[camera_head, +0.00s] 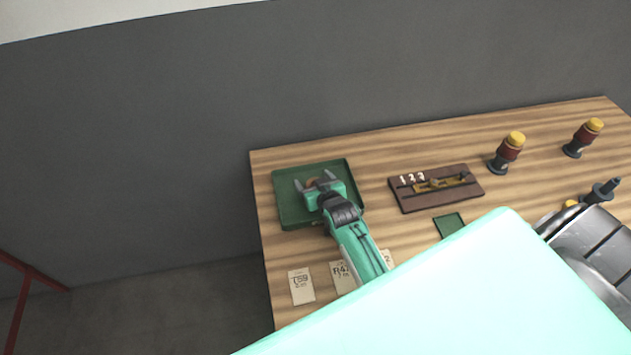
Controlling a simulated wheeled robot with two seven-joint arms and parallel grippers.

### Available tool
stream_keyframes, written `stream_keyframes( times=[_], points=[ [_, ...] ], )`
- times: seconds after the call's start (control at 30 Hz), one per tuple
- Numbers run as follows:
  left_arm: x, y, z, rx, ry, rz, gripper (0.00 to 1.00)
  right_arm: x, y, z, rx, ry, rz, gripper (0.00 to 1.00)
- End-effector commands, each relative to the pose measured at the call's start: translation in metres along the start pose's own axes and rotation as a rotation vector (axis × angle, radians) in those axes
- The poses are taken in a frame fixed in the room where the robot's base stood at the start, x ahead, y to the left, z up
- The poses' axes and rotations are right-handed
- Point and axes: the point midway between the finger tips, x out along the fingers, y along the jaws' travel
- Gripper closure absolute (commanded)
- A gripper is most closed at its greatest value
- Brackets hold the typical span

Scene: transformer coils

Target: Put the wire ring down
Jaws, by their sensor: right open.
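My right gripper (314,180) is over the green tray (285,212) at the left end of the wooden table. Its two grey fingers are apart. A small copper-brown thing (313,184), probably the wire ring, shows between the fingers. It is low, at or near the tray floor; its full shape is hidden by the gripper, and I cannot tell if it touches a finger. My left gripper is not in view.
A brown board (408,203) with numbers and a brass piece lies right of the tray. A small green plate (449,224) and paper cards (301,287) lie nearer. Red-and-yellow coil stacks (508,150) (583,138) stand at the right. My large teal arm link covers the near table.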

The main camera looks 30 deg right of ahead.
Motion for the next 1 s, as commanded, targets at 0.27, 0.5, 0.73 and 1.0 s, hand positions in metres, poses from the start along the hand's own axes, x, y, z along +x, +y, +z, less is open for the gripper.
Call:
stream_keyframes(
  times=[0.27,0.5,0.73,1.0],
  points=[
    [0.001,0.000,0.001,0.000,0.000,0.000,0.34,-0.019,-0.001,0.004,0.001,-0.021,-0.002,0.23],
    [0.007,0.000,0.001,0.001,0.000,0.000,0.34,-0.065,-0.001,0.000,0.001,-0.016,-0.001,0.23],
    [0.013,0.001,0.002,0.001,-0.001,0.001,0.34,-0.104,-0.001,-0.003,0.001,-0.014,-0.001,0.23],
    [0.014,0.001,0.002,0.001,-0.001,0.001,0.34,-0.123,-0.001,-0.005,0.001,-0.012,-0.001,0.23]
  ],
)
